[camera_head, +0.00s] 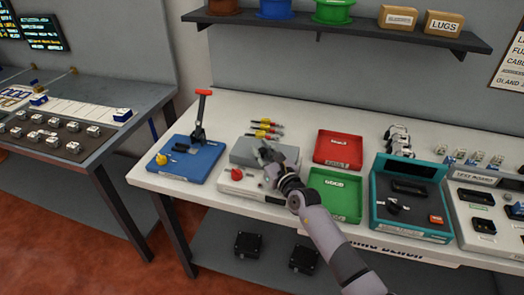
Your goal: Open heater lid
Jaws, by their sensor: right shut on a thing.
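The heater (228,187) is a light box with a red knob on its front, standing on the white bench left of the green tray. Its grey lid (243,150) lies over the back part of the box; how far it is tilted is hard to tell. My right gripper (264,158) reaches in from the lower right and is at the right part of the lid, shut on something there. The jaws and my wrist hide the gripped part, most likely the lid's front edge or handle. My left gripper is out of view.
A blue base (188,161) with a red-handled lever press stands left of the heater. Several colored screwdriver-like tools (264,128) lie behind it. A red tray (338,148), a green tray (335,194) and a teal case (408,217) stand to the right. A shelf (340,26) hangs above.

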